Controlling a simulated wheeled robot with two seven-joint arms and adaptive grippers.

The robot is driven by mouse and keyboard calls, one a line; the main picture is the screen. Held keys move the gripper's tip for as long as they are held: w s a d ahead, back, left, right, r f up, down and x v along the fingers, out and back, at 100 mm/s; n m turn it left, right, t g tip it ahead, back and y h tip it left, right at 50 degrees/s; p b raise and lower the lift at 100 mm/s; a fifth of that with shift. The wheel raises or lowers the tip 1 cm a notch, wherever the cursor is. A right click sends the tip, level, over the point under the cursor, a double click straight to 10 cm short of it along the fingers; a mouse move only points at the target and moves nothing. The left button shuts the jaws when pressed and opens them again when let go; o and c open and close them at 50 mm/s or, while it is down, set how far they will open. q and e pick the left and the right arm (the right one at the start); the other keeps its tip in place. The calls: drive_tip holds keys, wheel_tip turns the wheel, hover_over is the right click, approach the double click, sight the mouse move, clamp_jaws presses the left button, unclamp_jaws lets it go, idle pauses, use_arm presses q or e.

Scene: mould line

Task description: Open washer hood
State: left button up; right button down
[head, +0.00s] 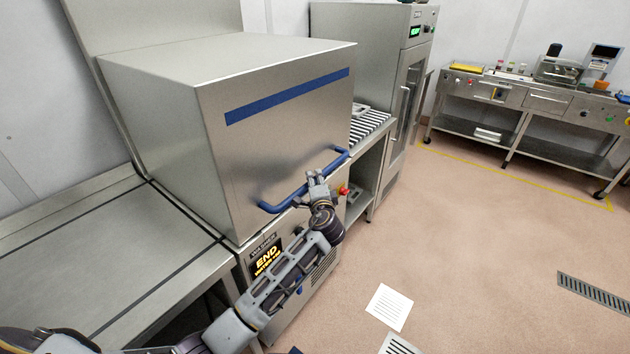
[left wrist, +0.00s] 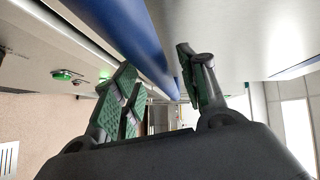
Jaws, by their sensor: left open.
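The washer hood (head: 290,130) is a large steel box with a blue stripe, standing closed on the washer body. Its blue bar handle (head: 285,202) runs along the lower front edge. My left gripper (head: 317,178) is at the handle's right half, in front of the hood. In the left wrist view the blue handle (left wrist: 135,40) runs toward the gap between the open fingers (left wrist: 160,85) of my left gripper. I cannot tell whether the fingers touch the handle. My right gripper is not in view.
A display reading END (head: 268,257) sits below the hood. A steel table (head: 90,260) adjoins on the left, and a roller rack (head: 368,125) and tall cabinet (head: 385,60) stand on the right. A bench (head: 520,100) is at the far right. The floor between is mostly clear.

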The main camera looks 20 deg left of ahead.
use_arm(q)
drive_tip(key=shift+x, duration=0.9)
clamp_jaws()
